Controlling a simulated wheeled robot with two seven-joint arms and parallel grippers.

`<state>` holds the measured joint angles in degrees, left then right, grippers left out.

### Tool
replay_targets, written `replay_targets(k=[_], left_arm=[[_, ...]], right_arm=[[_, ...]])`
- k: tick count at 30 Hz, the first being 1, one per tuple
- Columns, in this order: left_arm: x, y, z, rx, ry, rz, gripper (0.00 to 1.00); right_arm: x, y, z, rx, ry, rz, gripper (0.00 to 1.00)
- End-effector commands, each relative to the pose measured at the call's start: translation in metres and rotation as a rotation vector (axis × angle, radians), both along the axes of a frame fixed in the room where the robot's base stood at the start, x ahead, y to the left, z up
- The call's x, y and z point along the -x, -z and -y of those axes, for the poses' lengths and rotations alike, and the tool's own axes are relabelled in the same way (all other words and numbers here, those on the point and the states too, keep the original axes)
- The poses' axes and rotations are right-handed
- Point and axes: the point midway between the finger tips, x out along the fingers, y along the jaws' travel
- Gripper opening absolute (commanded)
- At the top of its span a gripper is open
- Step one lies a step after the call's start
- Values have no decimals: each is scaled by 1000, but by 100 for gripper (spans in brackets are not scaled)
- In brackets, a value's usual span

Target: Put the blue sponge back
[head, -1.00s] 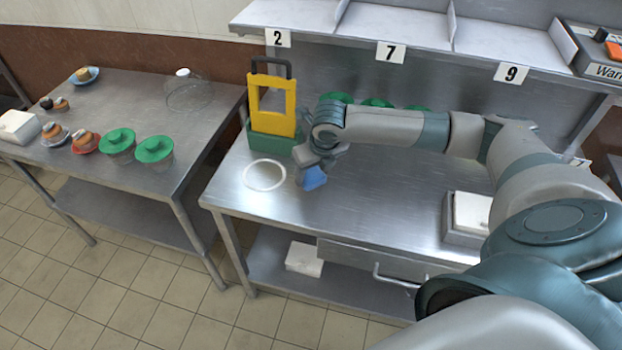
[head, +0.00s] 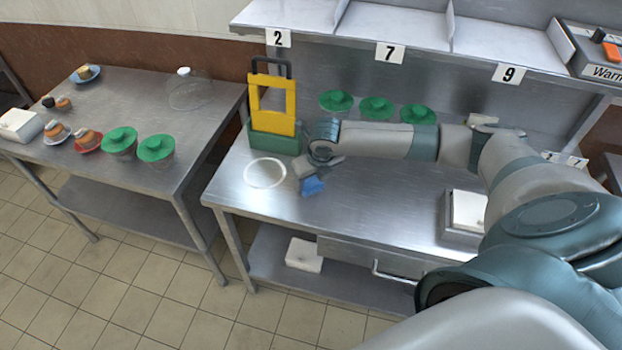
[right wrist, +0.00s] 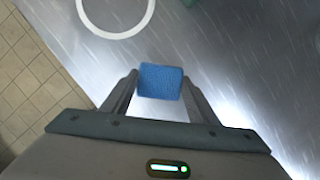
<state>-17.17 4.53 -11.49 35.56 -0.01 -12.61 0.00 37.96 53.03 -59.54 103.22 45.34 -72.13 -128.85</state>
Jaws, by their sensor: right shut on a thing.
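The blue sponge (head: 313,187) is in my right gripper (head: 305,175), over the steel table just right of a white ring (head: 265,173). In the right wrist view the sponge (right wrist: 160,81) sits between the two fingers of my right gripper (right wrist: 159,90), which are shut on it. I cannot tell whether the sponge touches the table top. The white ring (right wrist: 116,8) shows at the top of the right wrist view, apart from the sponge. My left gripper is not in view.
A yellow holder in a green base (head: 272,140) stands behind the ring. Several green lids (head: 376,108) stand at the back. A tray with a white block (head: 468,211) is at the right. A shelf (head: 400,32) hangs above. The table's front middle is clear.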

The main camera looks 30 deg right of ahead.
Motion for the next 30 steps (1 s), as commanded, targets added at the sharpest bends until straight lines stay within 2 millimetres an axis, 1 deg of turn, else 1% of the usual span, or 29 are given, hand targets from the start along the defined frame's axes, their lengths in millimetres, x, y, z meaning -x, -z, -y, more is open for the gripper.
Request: replay_targets(k=[8,9,11,23,26,30], left_arm=[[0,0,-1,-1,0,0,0],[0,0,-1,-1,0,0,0],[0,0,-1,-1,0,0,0],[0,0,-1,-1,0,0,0],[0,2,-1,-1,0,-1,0],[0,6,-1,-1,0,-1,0]], right_arm=[[0,3,0,0,0,0,30],[0,3,0,0,0,0,59],[0,3,0,0,0,0,73],[0,0,0,0,0,0,73],[1,-5,0,-1,-1,1,73],[5,-19,0,0,-1,2,73]])
